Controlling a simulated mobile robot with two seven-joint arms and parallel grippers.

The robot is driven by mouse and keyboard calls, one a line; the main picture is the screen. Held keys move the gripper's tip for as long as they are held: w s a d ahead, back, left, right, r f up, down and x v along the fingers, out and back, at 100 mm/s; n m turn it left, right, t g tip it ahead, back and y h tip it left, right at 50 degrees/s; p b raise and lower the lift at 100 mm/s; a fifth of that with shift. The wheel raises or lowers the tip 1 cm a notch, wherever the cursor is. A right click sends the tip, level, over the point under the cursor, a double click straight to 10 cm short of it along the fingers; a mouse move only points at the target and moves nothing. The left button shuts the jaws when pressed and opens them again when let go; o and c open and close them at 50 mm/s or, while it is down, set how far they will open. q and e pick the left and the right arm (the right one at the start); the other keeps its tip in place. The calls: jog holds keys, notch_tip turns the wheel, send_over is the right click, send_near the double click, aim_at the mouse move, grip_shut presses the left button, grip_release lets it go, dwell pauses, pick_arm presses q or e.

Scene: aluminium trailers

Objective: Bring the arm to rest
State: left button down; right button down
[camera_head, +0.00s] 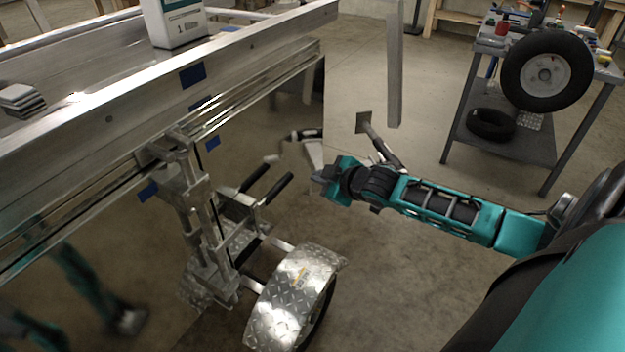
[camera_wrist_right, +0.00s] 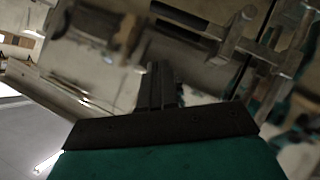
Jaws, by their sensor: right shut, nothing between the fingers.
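My right arm reaches in from the right in the head view, teal and black. Its gripper (camera_head: 317,178) points left, in free air in front of the trailer's side. The right wrist view shows its two dark fingers (camera_wrist_right: 160,84) together with nothing between them. The aluminium trailer (camera_head: 110,120) fills the left of the head view. Its jack and bracket (camera_head: 205,235), with two black handles (camera_head: 268,185), stand left of the gripper, apart from it in the picture. My left gripper is not in view.
A diamond-plate fender (camera_head: 295,290) covers a wheel below my right gripper. A grey workbench (camera_head: 520,150) at the upper right carries a spare wheel (camera_head: 546,70). A grey post (camera_head: 394,70) and a small square plate (camera_head: 363,122) are behind the arm. Concrete floor lies clear between.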

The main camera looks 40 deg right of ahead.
dwell(0.5)
jog(key=s+a+f+m+y, duration=0.1)
jog(key=s+a+f+m, duration=0.1)
jog(key=s+a+f, duration=0.3)
jog(key=s+a+f+m+g, duration=0.1)
jog(key=s+a+f+m, duration=0.2)
jog(key=s+a, duration=1.1)
notch_tip(320, 180, down, 2)
jog(key=shift+s+a+f+y, duration=0.15)
jog(key=shift+s+a+y, duration=0.2)
jog(key=shift+a, duration=0.75)
jog(key=shift+w, duration=0.1)
